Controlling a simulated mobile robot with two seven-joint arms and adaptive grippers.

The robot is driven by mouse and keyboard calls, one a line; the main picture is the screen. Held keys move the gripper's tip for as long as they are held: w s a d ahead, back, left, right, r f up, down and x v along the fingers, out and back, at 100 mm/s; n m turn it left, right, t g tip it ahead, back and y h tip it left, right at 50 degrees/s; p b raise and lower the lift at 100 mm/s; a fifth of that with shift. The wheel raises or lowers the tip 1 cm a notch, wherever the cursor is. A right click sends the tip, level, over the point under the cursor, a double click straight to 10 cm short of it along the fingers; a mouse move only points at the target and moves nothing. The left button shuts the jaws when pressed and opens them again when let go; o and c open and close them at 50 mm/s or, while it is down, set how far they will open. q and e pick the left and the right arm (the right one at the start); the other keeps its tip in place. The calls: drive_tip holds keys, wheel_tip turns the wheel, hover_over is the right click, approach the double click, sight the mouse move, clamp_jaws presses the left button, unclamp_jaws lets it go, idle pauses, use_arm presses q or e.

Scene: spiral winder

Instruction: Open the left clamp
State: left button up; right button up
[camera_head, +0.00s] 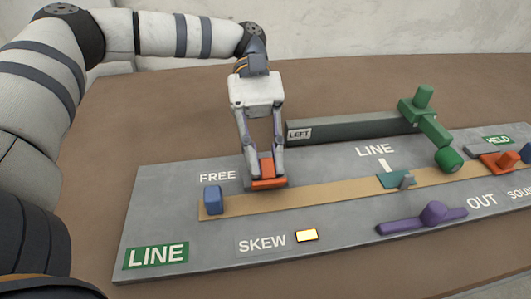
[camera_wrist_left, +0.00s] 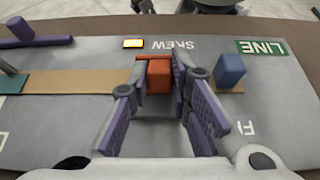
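The left clamp is an orange block with an upright tab (camera_head: 267,168), on the tan strip near the word FREE. In the left wrist view its orange block (camera_wrist_left: 159,76) fills the space between my fingertips. My left gripper (camera_head: 265,172) reaches down from above with one finger on each side of the tab. It looks shut on the tab, and the fingers hide part of the clamp. In the left wrist view the gripper (camera_wrist_left: 160,72) shows purple finger pads close against the block. My right gripper is not in view.
A blue block (camera_head: 212,199) stands left of the clamp. A grey bar (camera_head: 350,130) marked LEFT lies behind, with a green crank (camera_head: 432,122) at its right end. A purple lever (camera_head: 420,220), a lit lamp (camera_head: 307,235) and another orange clamp (camera_head: 500,163) are also on the panel.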

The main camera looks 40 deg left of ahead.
use_arm(q)
drive_tip(key=o, duration=0.4)
drive_tip(key=shift+o, duration=0.2)
drive_tip(key=v, duration=0.7)
drive_tip(key=shift+w+a+r, duration=0.1)
drive_tip(key=shift+a, duration=0.15)
